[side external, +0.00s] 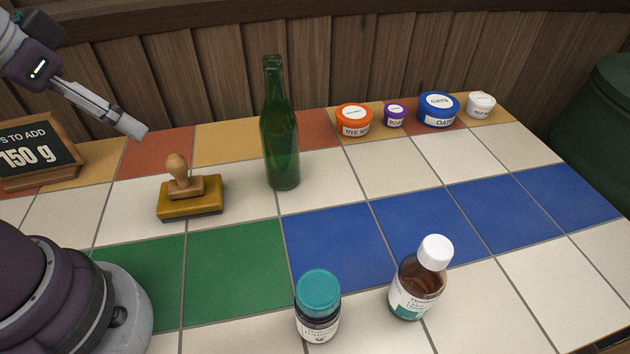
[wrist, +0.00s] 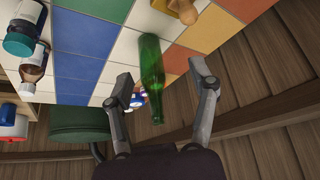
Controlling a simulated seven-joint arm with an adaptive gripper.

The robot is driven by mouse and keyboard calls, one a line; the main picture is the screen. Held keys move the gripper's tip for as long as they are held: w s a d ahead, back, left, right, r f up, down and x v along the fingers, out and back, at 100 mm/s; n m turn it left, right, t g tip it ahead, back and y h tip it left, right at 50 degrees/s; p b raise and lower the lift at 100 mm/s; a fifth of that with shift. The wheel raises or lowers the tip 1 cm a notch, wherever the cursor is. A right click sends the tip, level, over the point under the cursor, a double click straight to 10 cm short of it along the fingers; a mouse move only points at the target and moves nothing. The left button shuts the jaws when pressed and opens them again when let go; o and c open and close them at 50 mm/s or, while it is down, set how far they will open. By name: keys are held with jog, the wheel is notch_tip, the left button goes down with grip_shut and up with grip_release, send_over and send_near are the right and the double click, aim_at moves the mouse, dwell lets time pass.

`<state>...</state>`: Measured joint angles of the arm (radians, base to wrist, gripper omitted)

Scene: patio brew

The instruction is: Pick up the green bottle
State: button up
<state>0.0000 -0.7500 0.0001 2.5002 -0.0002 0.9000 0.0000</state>
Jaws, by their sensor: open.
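The green bottle (side external: 281,130) stands upright on the tiled table, toward the back and a little left of the middle in the side view. In the wrist view the bottle (wrist: 152,78) lies between and beyond the two open fingers, with its neck toward the camera. My gripper (side external: 138,130) is at the upper left of the side view, above the table and left of the bottle. In the wrist view my gripper (wrist: 158,82) is open and empty. I cannot tell the exact distance from the fingers to the bottle.
A wooden stamp (side external: 190,196) stands left of the bottle. Several lidded tubs, including an orange one (side external: 354,119) and a blue one (side external: 438,109), line the back right. A teal-capped jar (side external: 318,308) and a brown bottle (side external: 417,280) stand in front. A sign (side external: 38,154) stands left.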

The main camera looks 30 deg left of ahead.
jog(key=shift+o, duration=0.2)
notch_tip(320, 180, up, 8)
jog(key=m+g+h, duration=0.2)
jog(key=m+h, duration=0.1)
jog(key=m, duration=0.6)
send_over(283, 85)
jog(key=s+a, duration=0.3)
jog(key=x, duration=0.6)
jog(key=a+x, duration=0.1)
jog(key=x, duration=0.3)
jog(key=shift+s+f, duration=0.1)
jog(key=shift+f, duration=0.2)
grip_shut()
